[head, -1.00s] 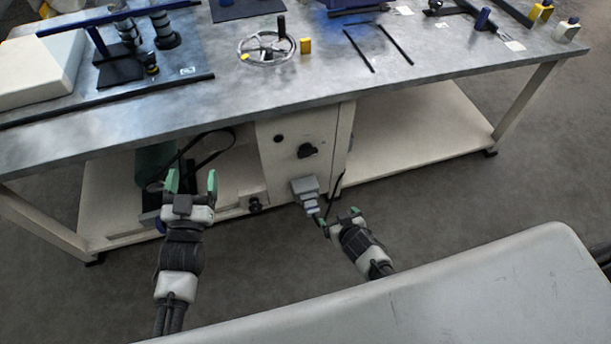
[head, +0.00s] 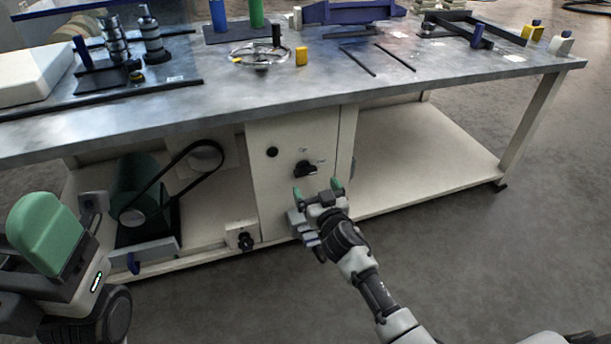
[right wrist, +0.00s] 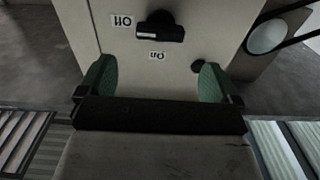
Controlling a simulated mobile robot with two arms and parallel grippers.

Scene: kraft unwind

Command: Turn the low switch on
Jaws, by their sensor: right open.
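A black rotary switch (head: 305,168) sits on the front of the cream cabinet under the bench. In the right wrist view the switch (right wrist: 160,28) appears upside down, with an "Off" label (right wrist: 122,20) and an "On" label (right wrist: 158,56) beside it. My right gripper (head: 317,190) is open and empty, just below and in front of the switch, apart from it. In the right wrist view its green fingertips (right wrist: 156,76) are spread before the panel. My left gripper (head: 45,235) is at the far left edge, partly cut off; one green finger shows clearly.
A round black button (head: 272,152) is left of the switch. A small box with a black knob (head: 243,237) sits low beside the cabinet. A grey fitting (head: 299,222) is partly behind my right gripper. The steel bench top (head: 225,95) overhangs. A belt-driven motor (head: 135,190) stands left.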

